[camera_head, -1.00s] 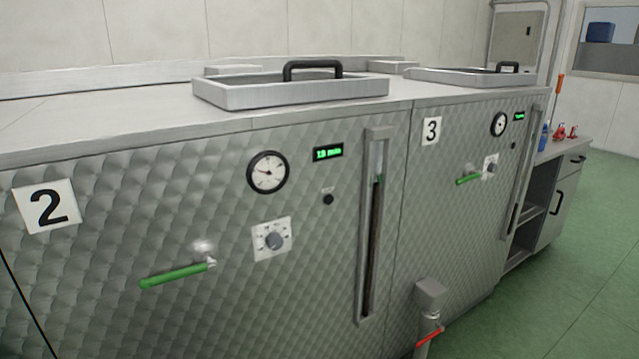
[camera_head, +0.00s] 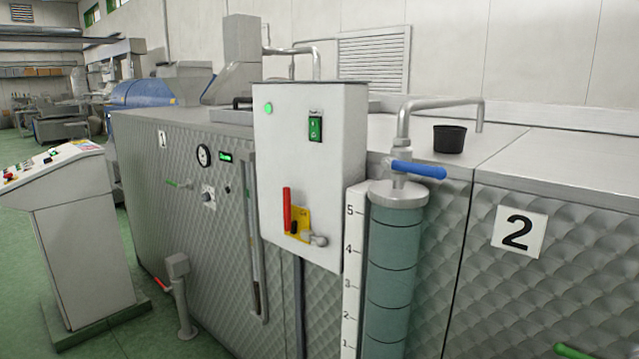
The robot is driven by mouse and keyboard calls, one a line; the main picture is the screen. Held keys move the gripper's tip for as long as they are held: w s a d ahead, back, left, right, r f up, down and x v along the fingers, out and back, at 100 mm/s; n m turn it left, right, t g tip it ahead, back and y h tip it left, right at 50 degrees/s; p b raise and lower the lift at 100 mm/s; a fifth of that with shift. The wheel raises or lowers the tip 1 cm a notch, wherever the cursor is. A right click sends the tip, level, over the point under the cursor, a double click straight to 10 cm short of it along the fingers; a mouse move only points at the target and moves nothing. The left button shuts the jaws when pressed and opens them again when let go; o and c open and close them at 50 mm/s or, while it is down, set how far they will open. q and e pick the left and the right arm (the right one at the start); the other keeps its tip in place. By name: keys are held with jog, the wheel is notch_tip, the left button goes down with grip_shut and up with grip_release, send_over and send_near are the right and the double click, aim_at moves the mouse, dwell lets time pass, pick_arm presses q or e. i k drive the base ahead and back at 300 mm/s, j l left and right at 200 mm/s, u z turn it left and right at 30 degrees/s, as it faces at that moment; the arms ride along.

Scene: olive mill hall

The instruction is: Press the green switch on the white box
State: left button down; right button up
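The white box (camera_head: 341,165) stands upright in the middle of the head view, in front of the steel machine unit. The green switch (camera_head: 315,129) is a small rocker on the upper right of its front face. A round green light (camera_head: 268,107) glows at the upper left of the same face. Lower on the box are a red lever (camera_head: 287,209) and a yellow plate (camera_head: 297,222) with a dark knob. Neither of my grippers is in view.
A measuring cylinder (camera_head: 391,270) with a blue-handled tap (camera_head: 418,169) stands just right of the box. A black cup (camera_head: 449,138) sits on the machine top. A control console (camera_head: 85,235) stands at the left, with green floor (camera_head: 160,325) before the machines.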

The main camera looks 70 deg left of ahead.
aim_at(314, 125)
jog(key=u, duration=2.35)
